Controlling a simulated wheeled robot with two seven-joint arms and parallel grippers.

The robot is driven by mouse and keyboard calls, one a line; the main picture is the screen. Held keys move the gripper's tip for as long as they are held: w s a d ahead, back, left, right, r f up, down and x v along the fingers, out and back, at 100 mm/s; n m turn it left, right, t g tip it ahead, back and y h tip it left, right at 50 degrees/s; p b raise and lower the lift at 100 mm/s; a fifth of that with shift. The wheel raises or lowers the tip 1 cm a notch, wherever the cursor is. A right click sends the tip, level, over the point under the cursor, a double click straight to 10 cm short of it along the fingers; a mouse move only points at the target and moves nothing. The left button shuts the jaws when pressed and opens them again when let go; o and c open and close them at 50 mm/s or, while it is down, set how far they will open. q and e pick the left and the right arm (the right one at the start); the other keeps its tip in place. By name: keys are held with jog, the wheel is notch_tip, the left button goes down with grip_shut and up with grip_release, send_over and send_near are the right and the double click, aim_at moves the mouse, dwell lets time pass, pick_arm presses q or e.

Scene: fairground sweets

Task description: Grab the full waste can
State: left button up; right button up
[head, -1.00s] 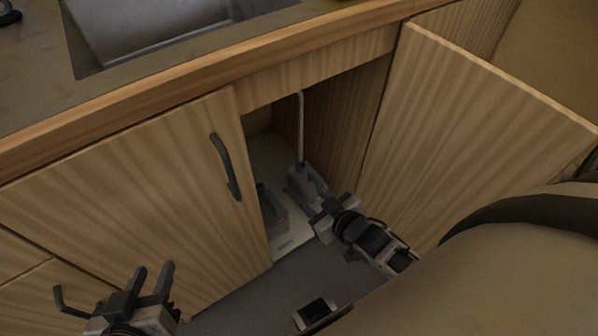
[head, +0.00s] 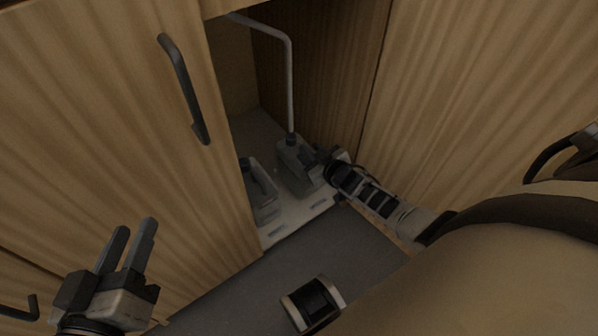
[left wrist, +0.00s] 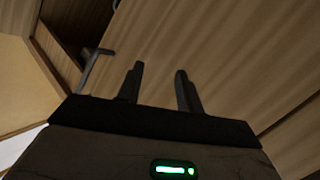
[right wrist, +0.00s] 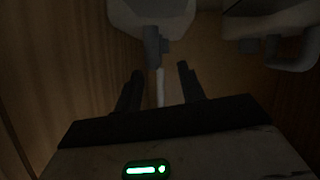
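Two grey cans stand side by side on a pale base (head: 300,222) inside the open sink cupboard. The left can (head: 262,200) has a dark handle. The right can (head: 297,182) has a dark fitting with a pale upright rod (head: 290,90). I cannot tell which can is full. My right gripper (head: 318,160) is beside the right can's top. In the right wrist view its fingers (right wrist: 158,88) are open, with the pale rod visible between them and a can (right wrist: 145,12) beyond. My left gripper (head: 132,245) is open and empty outside the closed left door.
The left cupboard door (head: 110,120) is closed and has a dark handle (head: 183,90). The right door (head: 480,110) stands open beside my right arm. Clear grey floor (head: 350,265) lies in front of the cupboard.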

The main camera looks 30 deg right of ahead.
aim_at(303, 145)
jog(key=shift+w+f, duration=0.25)
jog(key=shift+w, duration=0.3)
jog(key=b+x, duration=0.2)
jog(key=b, duration=0.1)
jog(key=shift+w+d+f, duration=0.2)
jog(key=shift+w+d, duration=0.05)
jog(key=shift+r+b+x, duration=0.2)
jog(key=shift+b+x, duration=0.35)
jog(key=shift+x, duration=0.5)
pick_arm(q)
jog(key=r+t, duration=0.1)
jog(key=w+r+t+h, duration=0.1)
jog(key=w+r+m+t, duration=0.1)
jog(key=r, duration=0.1)
pick_arm(e)
jog(key=shift+w, duration=0.1)
grip_shut()
jog(key=shift+w+r, duration=0.15)
jog(key=shift+r, duration=0.1)
